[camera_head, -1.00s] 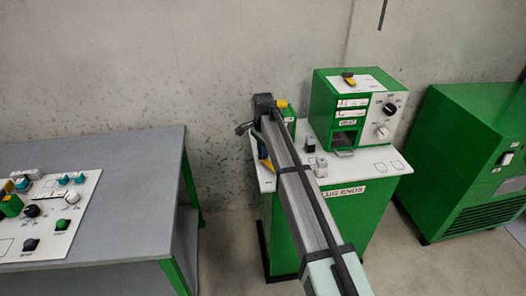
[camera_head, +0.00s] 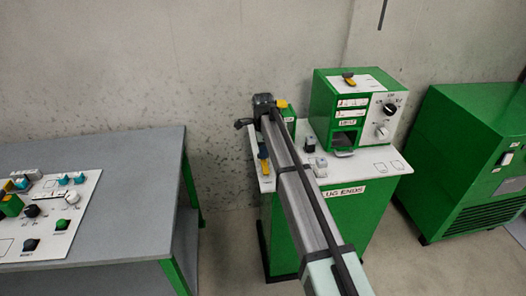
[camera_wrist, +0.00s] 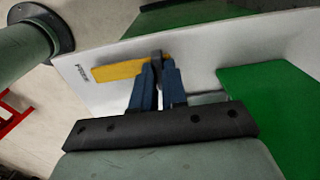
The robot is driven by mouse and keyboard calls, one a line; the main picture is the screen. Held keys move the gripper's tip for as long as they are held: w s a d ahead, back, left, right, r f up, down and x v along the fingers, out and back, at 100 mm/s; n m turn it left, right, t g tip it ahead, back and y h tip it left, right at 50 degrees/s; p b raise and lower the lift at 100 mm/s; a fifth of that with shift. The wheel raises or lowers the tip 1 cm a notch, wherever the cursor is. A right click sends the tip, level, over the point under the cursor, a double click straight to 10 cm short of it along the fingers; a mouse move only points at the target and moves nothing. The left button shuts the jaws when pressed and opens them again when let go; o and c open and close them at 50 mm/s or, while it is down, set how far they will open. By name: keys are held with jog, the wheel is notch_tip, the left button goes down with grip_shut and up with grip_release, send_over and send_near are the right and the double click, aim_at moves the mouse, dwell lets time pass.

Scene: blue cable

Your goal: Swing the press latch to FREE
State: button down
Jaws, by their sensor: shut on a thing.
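The yellow latch lever (camera_wrist: 120,70) lies across the white top in the wrist view. Its right end is at a dark pivot piece between my blue fingertips. My gripper (camera_wrist: 157,75) is shut on the lever near that end. A small dark label (camera_wrist: 82,73) sits just left of the lever's free end; I cannot read it. In the head view, a blue finger of my gripper (camera_head: 262,151) shows left of my arm, with the yellow lever (camera_head: 265,167) just below it. My arm hides most of the hand and the area around it.
A grey table (camera_head: 130,165) with a control panel stands left. A green cabinet (camera_head: 470,150) stands right. A concrete wall is behind.

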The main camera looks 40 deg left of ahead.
jog(key=c, duration=1.2)
grip_release()
jog(key=shift+o, duration=0.2)
jog(key=shift+r, duration=0.15)
notch_tip(320, 180, up, 14)
jog(key=shift+f, duration=0.2)
